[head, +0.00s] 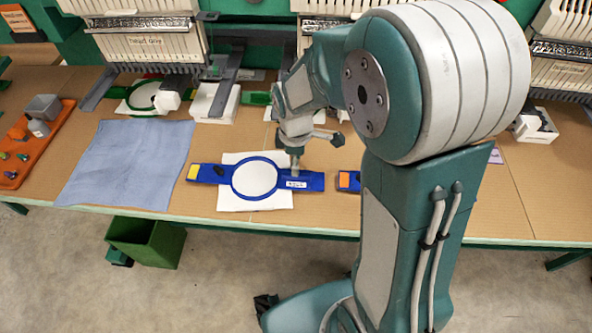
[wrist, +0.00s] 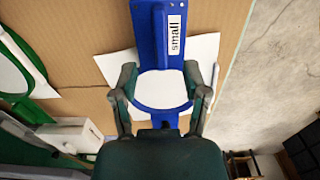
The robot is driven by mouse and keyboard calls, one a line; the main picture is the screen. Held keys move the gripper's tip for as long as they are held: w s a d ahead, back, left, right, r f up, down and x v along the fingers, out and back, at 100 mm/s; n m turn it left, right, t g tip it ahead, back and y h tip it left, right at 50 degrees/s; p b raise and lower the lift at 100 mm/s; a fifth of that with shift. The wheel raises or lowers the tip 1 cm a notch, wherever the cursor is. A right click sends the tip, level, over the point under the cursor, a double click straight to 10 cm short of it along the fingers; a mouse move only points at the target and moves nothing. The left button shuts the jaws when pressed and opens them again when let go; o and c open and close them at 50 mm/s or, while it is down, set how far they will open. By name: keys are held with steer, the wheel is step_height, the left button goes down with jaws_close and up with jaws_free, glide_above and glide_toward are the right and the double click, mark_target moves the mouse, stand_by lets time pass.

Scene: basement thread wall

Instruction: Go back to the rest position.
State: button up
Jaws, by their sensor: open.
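A blue embroidery hoop (head: 220,174) with a round white middle lies on a white cloth (head: 240,204) at the front of the table. In the wrist view the hoop (wrist: 163,20) shows a "small" label on its bar. My gripper (head: 296,166) points down at the right side of the hoop's ring. In the wrist view my open gripper (wrist: 160,68) has one finger on each side of the blue hoop, near where bar and ring meet. Nothing is seen clamped. I cannot tell whether the fingers touch the hoop or cloth. My palm hides the hoop's near end.
A blue-grey cloth (head: 125,165) and an orange tray (head: 30,150) lie to the left. Another blue hoop piece (head: 347,181) shows partly behind my arm. Embroidery machines (head: 145,40) and a green hoop (head: 140,98) stand behind. A green bin (head: 148,242) is on the floor.

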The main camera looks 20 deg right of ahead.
step_height(320, 180, up, 7)
steer(key=shift+f, duration=0.15)
steer(key=shift+a, duration=0.1)
steer(key=s+d+r+m+t, duration=0.3)
steer(key=s+r+m+t, duration=0.2)
steer(key=s+r+m, duration=0.6)
steer(key=s+m, duration=0.3)
steer(key=s, duration=0.2)
steer(key=shift+r+t, duration=0.3)
steer(key=shift+t, duration=0.1)
steer(key=shift+w, duration=0.1)
stand_by(1.7)
